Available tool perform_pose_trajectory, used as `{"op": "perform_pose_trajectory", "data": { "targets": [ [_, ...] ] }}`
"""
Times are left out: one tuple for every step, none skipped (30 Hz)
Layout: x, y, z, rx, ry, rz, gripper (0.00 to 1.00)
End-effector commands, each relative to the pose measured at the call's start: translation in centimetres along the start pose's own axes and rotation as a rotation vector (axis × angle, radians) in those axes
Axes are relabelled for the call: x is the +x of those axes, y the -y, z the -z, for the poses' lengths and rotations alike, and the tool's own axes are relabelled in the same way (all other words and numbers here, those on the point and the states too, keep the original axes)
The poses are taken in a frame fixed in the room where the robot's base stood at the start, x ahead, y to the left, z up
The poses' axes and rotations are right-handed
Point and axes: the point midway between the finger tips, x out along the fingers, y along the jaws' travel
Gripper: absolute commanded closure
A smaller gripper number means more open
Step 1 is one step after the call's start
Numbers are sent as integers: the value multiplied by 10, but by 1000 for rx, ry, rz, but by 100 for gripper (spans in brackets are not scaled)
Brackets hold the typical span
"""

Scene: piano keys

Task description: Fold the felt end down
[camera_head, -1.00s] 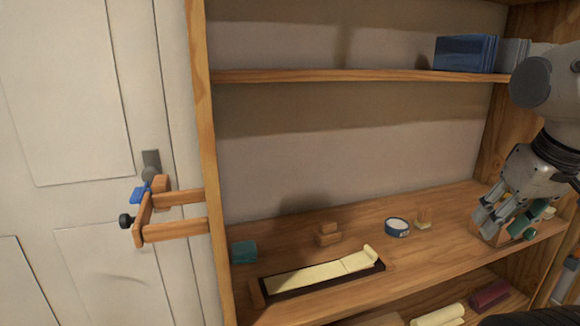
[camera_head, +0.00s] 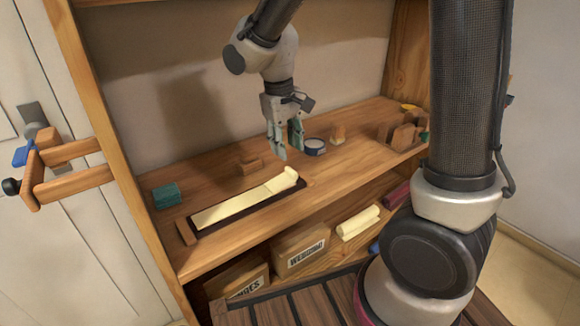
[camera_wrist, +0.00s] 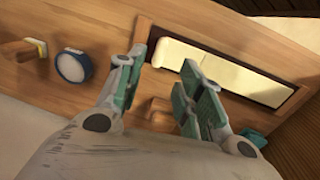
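A cream felt strip (camera_head: 240,205) lies in a long dark tray (camera_head: 203,232) on the wooden shelf in the head view. Its right end (camera_head: 288,178) is raised in a curl above the tray. The felt also shows in the wrist view (camera_wrist: 225,74), partly covered by my fingers. My gripper (camera_head: 287,150) is open and empty. It hangs above the shelf, behind and above the felt's raised end, apart from it. In the wrist view its two green-padded fingers (camera_wrist: 165,95) stand wide apart, with bare shelf and a small wooden block (camera_wrist: 158,108) between or beyond them.
A teal block (camera_head: 166,195) is at the shelf's left. A clamp (camera_head: 50,170) sticks out at the left post. Boxes (camera_head: 302,252) and a cream roll (camera_head: 358,222) are below.

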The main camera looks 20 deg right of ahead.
Motion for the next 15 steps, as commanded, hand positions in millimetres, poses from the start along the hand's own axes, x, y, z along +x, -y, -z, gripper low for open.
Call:
{"op": "perform_pose_trajectory", "data": {
  "targets": [
    [1,0,1,21,-9,0,63],
    [3,0,0,30,-9,1,63],
    [7,-1,0,36,-7,1,63],
    [11,-1,0,37,-7,1,63],
    [15,-1,0,37,-7,1,63],
    [22,-1,0,37,-6,1,63],
    [27,-1,0,37,-5,1,63],
    [33,-1,-1,36,-5,0,63],
    [40,-1,0,36,-5,0,63],
    [45,-1,0,36,-5,1,63],
    [50,-1,0,36,-5,1,63],
    [56,-1,0,36,-6,1,63],
    [60,-1,0,36,-5,1,63],
    [64,-1,0,37,-6,1,63],
    [68,-1,0,36,-7,1,63]
  ]
}}
